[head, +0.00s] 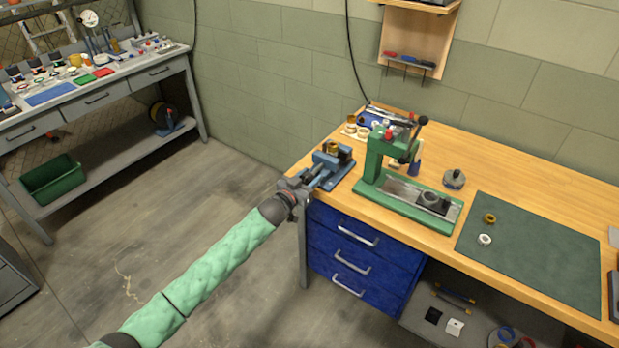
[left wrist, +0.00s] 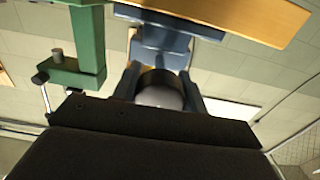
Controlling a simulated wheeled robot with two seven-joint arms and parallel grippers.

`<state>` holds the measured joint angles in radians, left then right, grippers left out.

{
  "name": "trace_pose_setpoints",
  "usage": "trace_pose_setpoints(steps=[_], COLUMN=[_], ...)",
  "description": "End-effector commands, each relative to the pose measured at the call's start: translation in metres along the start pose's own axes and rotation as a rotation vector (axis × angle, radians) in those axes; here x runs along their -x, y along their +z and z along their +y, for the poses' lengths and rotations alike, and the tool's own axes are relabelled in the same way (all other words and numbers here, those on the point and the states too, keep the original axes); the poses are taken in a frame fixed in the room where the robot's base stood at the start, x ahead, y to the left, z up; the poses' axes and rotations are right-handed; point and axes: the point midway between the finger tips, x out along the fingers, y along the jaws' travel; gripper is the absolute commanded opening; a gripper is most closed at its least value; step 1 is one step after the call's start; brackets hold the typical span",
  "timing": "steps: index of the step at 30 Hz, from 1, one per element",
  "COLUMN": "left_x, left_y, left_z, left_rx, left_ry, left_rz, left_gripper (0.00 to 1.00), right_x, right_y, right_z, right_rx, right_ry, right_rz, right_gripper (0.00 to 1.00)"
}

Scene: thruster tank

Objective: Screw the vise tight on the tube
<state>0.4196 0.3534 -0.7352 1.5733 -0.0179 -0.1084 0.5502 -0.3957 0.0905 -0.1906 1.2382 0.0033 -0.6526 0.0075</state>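The blue vise (head: 338,172) sits at the left front corner of the wooden bench. A short brass-coloured tube (head: 332,147) stands upright at its jaws; I cannot tell how firmly the jaws press on it. My left gripper (head: 299,186) is at the vise's front, at its screw end. In the left wrist view the vise (left wrist: 160,45) is straight ahead. Its dark round screw knob (left wrist: 160,92) lies between my left gripper's two fingers, which are close against both sides of it. The tube is not clear in that view. My right gripper is not in view.
A green press (head: 375,165) stands just right of the vise, close to it. A dark green mat (head: 540,250) holds a brass ring and a white ring. A small round metal item (head: 453,180) stands behind. The floor left of the bench is clear.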

Motion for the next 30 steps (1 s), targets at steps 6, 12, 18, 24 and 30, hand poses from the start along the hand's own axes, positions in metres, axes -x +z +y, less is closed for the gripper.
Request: trace_pose_setpoints(steps=[6, 12, 18, 24, 30], left_x=[0.0, 0.0, 0.0, 0.0, 0.0], left_y=[0.0, 0.001, 0.002, 0.001, 0.001], left_z=[0.0, 0.0, 0.0, -0.002, -0.002], left_rx=[-0.007, -0.063, -0.194, -0.376, -0.567], left_ry=[0.0, 0.0, 0.0, 0.0, 0.0], left_rz=[0.0, 0.0, 0.0, 0.001, 0.001], left_gripper=[0.2, 0.2, 0.2, 0.2, 0.2], right_x=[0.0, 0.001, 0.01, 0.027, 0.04], right_y=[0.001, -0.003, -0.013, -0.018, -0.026], right_z=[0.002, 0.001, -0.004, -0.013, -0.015], right_rx=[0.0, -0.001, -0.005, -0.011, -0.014], right_ry=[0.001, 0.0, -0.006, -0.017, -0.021], right_rz=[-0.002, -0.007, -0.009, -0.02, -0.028], right_gripper=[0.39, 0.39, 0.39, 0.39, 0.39])
